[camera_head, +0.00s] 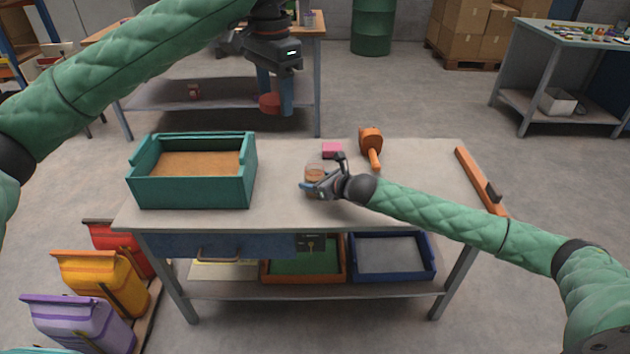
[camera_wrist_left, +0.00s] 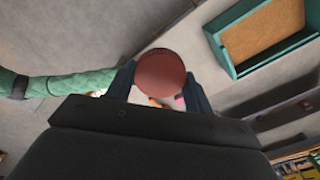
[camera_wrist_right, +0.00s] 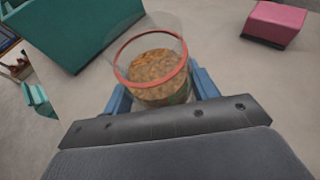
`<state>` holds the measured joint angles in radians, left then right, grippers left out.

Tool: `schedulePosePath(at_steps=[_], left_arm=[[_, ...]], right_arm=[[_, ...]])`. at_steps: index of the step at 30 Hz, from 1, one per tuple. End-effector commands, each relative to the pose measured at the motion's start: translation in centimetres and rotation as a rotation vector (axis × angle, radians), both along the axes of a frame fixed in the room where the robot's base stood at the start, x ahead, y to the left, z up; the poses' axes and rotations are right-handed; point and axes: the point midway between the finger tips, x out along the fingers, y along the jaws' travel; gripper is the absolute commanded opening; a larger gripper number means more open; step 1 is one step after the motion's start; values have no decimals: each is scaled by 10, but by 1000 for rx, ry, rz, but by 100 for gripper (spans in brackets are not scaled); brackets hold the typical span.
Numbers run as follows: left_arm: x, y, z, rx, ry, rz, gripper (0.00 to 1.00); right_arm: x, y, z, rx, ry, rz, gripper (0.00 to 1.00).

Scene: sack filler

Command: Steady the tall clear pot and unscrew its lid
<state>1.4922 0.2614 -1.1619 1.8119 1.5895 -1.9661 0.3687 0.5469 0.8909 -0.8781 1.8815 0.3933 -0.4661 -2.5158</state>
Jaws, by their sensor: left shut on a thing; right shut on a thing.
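The clear pot (camera_head: 315,170) stands on the workbench with no lid on it. In the right wrist view the pot (camera_wrist_right: 152,62) shows a red band and brown, crumbly contents, and its top is open. My right gripper (camera_head: 312,188) is shut around the pot, one blue finger on each side. The round red lid (camera_head: 268,103) is in my left gripper (camera_head: 277,102), high above the bench and away from the pot. In the left wrist view the lid (camera_wrist_left: 162,75) sits between the two fingertips.
A teal box (camera_head: 190,192) with a tan filling stands left on the bench (camera_head: 280,213). A pink block (camera_head: 332,149) and an orange scoop-like tool (camera_head: 371,145) lie behind the pot. An orange bar (camera_head: 480,180) lies at the right edge. Bare bench lies between box and pot.

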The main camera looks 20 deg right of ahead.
Motion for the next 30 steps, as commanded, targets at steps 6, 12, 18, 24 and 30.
schedulePosePath(at_steps=[6,12,18,24,30], left_arm=[[0,0,0,0,0,0,25],[0,0,0,0,0,0,25],[0,0,-1,0,0,0,25],[0,0,-4,0,0,0,25],[0,0,-8,0,0,0,25]], right_arm=[[0,0,-1,0,0,0,81],[0,0,-1,0,0,0,81],[-5,-4,2,-2,0,-1,81],[-25,-15,12,-4,-1,0,81],[-50,-28,23,-4,0,0,81]])
